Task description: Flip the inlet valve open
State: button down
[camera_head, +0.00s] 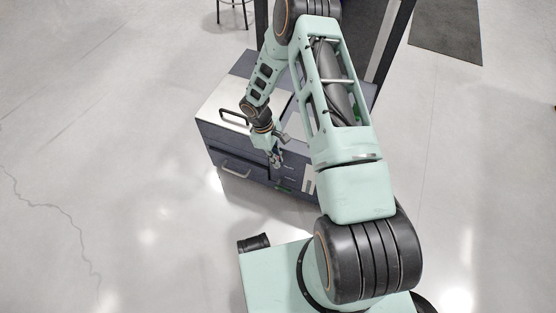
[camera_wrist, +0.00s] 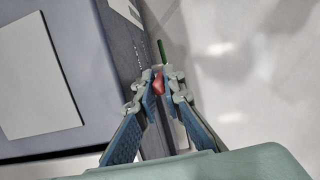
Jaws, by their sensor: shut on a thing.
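The inlet valve seems to be the small red piece (camera_wrist: 159,84) between my fingertips in the wrist view, at the front face of the dark cabinet (camera_wrist: 119,30). My gripper (camera_wrist: 159,85) is shut on this red piece, with one finger on each side of it. A thin green piece (camera_wrist: 161,50) sticks out just beyond the fingertips. In the head view my gripper (camera_head: 277,158) is at the front face of the cabinet (camera_head: 216,136), near its middle. The valve is too small to make out there, and its turned position cannot be told.
The cabinet front has a drawer handle (camera_head: 235,168) left of my gripper, and another handle (camera_head: 233,117) sits on the light top panel. A small green part (camera_head: 283,188) and a white label (camera_head: 309,180) are on the lower right front. The floor (camera_head: 110,190) to the left is clear.

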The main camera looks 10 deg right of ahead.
dwell(0.3)
jog(key=c, duration=2.3)
grip_release()
jog(key=v, duration=1.2)
jog(key=shift+w, duration=0.1)
